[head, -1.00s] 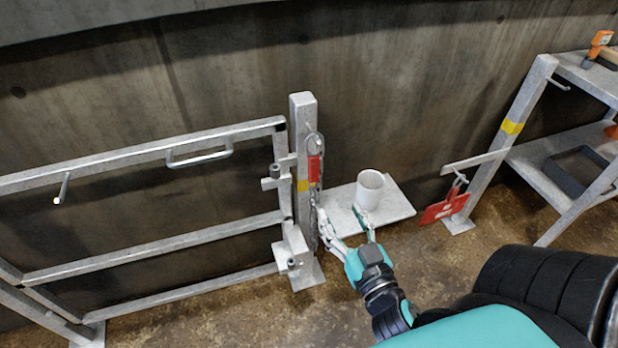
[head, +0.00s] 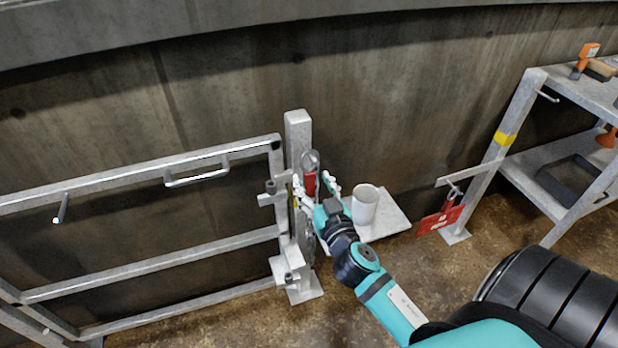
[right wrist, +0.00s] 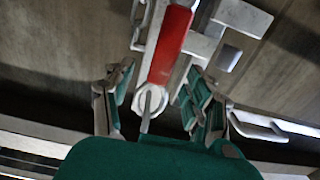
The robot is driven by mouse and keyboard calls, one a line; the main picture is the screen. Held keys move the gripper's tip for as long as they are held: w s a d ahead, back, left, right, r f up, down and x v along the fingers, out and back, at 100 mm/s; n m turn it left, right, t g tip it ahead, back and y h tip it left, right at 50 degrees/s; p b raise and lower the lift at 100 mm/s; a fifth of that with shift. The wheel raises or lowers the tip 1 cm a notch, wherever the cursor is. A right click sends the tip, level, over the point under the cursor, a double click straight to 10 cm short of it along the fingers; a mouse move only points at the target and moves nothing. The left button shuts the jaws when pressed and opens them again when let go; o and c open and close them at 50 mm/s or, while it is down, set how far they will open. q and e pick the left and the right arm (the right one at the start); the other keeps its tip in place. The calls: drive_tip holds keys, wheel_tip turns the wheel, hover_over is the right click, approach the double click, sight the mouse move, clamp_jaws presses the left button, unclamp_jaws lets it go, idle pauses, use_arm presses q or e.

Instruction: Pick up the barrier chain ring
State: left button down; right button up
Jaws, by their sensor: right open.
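The barrier chain ring (head: 310,160) is a grey metal ring at the top of a red piece (head: 310,184), on the grey gate post (head: 298,130). A chain hangs below, partly hidden by my right arm. I cannot tell whether the fingers touch anything. My left gripper is out of view.
A grey rail gate (head: 150,207) stands left of the post. A concrete wall is behind.

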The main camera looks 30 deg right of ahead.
drive_tip(key=shift+x, duration=1.5)
clamp_jaws()
